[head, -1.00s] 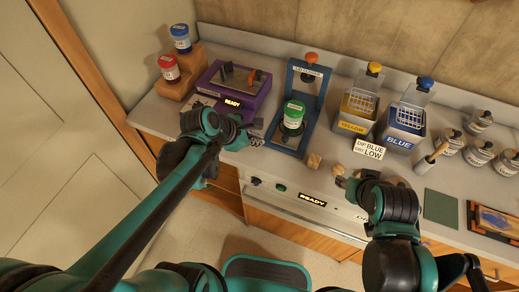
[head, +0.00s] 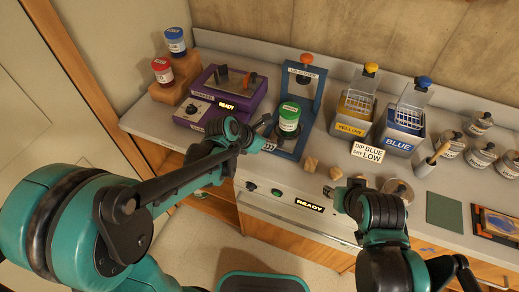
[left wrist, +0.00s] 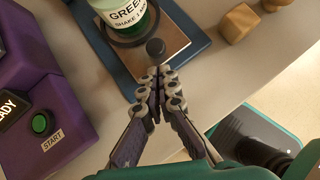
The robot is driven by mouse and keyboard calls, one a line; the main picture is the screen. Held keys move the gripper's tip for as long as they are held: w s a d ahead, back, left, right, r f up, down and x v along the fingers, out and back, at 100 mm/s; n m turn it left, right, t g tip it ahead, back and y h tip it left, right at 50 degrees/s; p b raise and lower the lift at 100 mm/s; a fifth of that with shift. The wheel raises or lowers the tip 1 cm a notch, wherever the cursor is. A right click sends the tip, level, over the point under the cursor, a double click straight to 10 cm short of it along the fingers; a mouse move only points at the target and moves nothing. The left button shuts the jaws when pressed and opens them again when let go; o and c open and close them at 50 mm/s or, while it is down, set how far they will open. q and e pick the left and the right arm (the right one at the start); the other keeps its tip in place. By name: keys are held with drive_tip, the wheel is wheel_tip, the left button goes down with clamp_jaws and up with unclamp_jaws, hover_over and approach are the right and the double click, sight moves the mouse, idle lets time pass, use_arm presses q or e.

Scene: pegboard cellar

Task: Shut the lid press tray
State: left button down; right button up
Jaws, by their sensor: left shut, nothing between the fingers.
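The lid press (head: 306,72) is a blue frame with an orange knob on top, standing at the back of the bench. A jar with a green lid and label (head: 289,115) stands upright at its front. In the left wrist view the jar (left wrist: 122,18) sits in a dark ring on a brown tray plate (left wrist: 172,42), with a black knob (left wrist: 155,47) at the tray's near edge. My left gripper (head: 268,146) is shut and empty; its fingertips (left wrist: 152,72) are just in front of that knob, contact unclear. My right gripper (head: 336,192) hangs near the bench's front edge, its fingers too small to judge.
A purple machine (head: 222,92) stands left of the press. Two wooden blocks (head: 310,164) lie right of it near the bench edge. Yellow (head: 355,113) and blue (head: 403,128) dip bins stand farther right. A red jar (head: 162,70) stands on a wooden step at left.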

use_arm(q)
drive_tip(key=shift+w+d+f, duration=0.1)
drive_tip(key=shift+w+d, duration=0.45)
drive_tip(key=shift+w+d, duration=0.2)
drive_tip(key=shift+w, duration=0.35)
drive_tip(key=w+d, duration=0.1)
drive_tip(key=w, duration=0.3)
drive_tip(key=w+d, duration=0.2)
drive_tip(key=w, duration=0.3)
drive_tip(key=w+d, duration=0.1)
drive_tip(key=w, duration=0.4)
drive_tip(key=shift+d, duration=0.25)
drive_tip(key=shift+s+a, duration=0.1)
